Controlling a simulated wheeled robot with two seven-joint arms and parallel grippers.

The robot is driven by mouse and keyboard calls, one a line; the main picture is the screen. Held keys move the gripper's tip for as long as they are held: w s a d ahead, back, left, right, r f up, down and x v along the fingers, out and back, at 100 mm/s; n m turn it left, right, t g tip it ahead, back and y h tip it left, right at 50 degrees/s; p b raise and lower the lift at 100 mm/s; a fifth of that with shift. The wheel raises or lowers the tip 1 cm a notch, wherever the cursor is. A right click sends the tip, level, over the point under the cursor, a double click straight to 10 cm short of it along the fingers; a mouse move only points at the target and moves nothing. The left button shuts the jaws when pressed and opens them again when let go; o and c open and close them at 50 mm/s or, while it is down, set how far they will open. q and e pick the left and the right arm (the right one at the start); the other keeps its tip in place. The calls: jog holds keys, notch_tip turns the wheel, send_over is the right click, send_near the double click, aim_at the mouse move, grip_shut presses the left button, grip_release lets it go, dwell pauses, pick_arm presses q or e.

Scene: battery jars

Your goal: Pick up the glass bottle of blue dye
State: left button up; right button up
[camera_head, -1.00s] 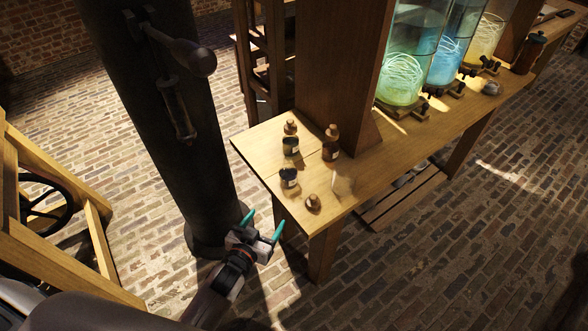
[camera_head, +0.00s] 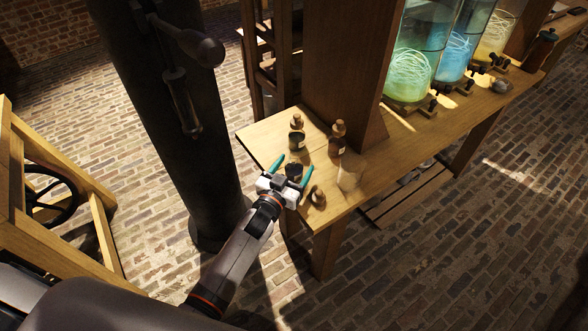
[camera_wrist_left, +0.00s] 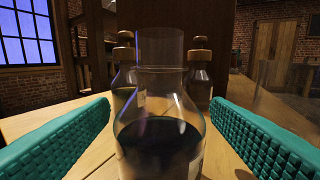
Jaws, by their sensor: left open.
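The glass bottle of dark blue dye (camera_head: 293,172) stands upright without a stopper near the bench's front left end. In the left wrist view the bottle (camera_wrist_left: 160,145) is close and centred, its clear neck above dark liquid. My left gripper (camera_head: 291,176) is open, with its teal fingers on either side of the bottle. In the left wrist view a gap shows between each finger and the glass. A loose stopper (camera_head: 317,198) sits on the bench just right of the gripper. My right gripper is not in view.
Two stoppered bottles stand behind, a dark one (camera_head: 297,141) and a brownish one (camera_head: 337,141). A clear glass object (camera_head: 350,176) stands to the right. A wooden post (camera_head: 344,60) and large glowing jars (camera_head: 412,65) rise farther back. The bench (camera_head: 262,140) is bare at its left corner.

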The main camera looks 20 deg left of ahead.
pick_arm(q)
jog(key=shift+w+d, duration=0.1)
jog(key=shift+w, duration=0.9)
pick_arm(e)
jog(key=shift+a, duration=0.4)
pick_arm(q)
jog(key=shift+c, duration=0.2)
jog(key=c, duration=1.1)
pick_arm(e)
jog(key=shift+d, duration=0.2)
pick_arm(q)
jog(key=shift+r, duration=0.1)
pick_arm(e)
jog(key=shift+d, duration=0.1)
